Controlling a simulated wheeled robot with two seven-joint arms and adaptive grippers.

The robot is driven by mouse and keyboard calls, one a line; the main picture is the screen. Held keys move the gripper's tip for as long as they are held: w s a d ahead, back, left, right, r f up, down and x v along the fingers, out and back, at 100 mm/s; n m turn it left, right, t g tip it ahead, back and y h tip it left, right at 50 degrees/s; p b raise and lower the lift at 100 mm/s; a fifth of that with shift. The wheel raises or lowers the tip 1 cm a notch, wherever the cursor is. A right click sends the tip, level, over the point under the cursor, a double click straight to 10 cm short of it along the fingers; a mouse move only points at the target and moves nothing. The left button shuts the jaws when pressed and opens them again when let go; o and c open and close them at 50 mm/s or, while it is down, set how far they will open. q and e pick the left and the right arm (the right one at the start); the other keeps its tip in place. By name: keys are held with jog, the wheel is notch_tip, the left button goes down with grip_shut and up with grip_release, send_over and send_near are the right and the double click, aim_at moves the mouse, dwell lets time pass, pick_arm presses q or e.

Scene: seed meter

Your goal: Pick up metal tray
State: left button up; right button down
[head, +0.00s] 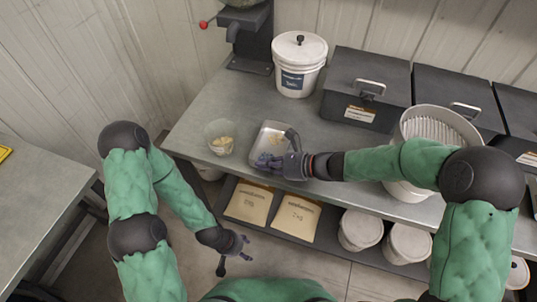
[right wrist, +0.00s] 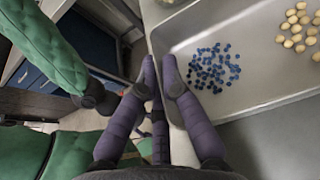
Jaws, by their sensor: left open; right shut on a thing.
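The metal tray (head: 263,135) lies on the grey workbench near its front edge. In the right wrist view the tray (right wrist: 195,38) holds a patch of small blue pellets (right wrist: 212,68) and a separate group of tan seeds (right wrist: 297,32). My right gripper (head: 264,160) reaches in from the right and is at the tray's near side. In the right wrist view my right gripper (right wrist: 158,78) has its fingers either side of the tray's wall, shut on it. My left gripper (head: 240,244) is open and empty, low in front of the bench.
A clear bowl with yellowish pieces (head: 221,138) stands just left of the tray. A white lidded bucket (head: 299,64), dark lidded bins (head: 365,88) and a white ribbed container (head: 440,125) stand behind and right. Paper bags (head: 250,203) lie on the shelf below.

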jog(key=shift+r, duration=0.15)
jog(key=shift+r, duration=0.2)
notch_tip(320, 180, up, 3)
jog(key=shift+d+r+p, duration=0.1)
jog(key=shift+p, duration=0.8)
jog(key=s+d+r+p, duration=0.6)
jog(key=s+d+r, duration=0.2)
jog(key=s, duration=0.3)
jog(key=shift+d+r, duration=0.2)
jog(key=shift+r, duration=0.35)
